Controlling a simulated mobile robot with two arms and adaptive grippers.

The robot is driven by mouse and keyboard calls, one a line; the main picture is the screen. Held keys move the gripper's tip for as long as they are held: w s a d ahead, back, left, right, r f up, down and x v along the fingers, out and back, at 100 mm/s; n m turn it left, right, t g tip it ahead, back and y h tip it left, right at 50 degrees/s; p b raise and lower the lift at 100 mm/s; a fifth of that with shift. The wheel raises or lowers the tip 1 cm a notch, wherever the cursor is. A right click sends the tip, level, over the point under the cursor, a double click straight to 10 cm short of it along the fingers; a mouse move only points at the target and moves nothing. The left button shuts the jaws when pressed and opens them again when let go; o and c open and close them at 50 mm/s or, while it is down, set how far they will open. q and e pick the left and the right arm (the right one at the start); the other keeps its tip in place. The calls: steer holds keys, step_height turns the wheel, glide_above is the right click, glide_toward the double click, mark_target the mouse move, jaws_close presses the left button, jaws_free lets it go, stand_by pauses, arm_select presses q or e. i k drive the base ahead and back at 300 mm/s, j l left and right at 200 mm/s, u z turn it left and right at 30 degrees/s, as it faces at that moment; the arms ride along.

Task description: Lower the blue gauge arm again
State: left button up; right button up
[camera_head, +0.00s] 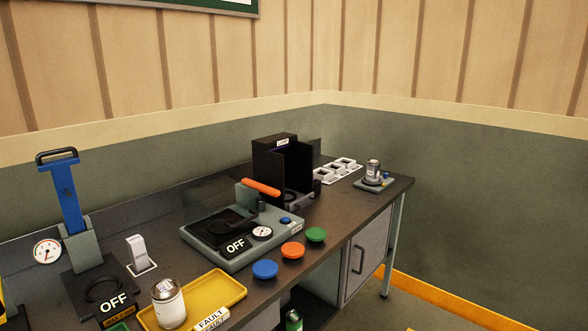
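The blue gauge arm (66,196) stands raised, nearly upright, at the left of the bench in the head view. It has a dark loop handle (57,155) at its top and a grey block (83,248) at its foot. A round white dial (47,251) shows beside the block. In front lies the gauge's dark base (97,288) with a ring on it and an "OFF" label. Nothing touches the blue arm. Neither of my grippers is in view.
A yellow tray (222,287) with a "FAULT" label lies right of the gauge, a can (168,303) at its left. Further right are a grey device with an orange lever (261,187), coloured buttons (292,250), and a black box (275,158). A small light-grey stand (138,252) is near the gauge.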

mark_target(60, 169)
steer(key=u, duration=1.3)
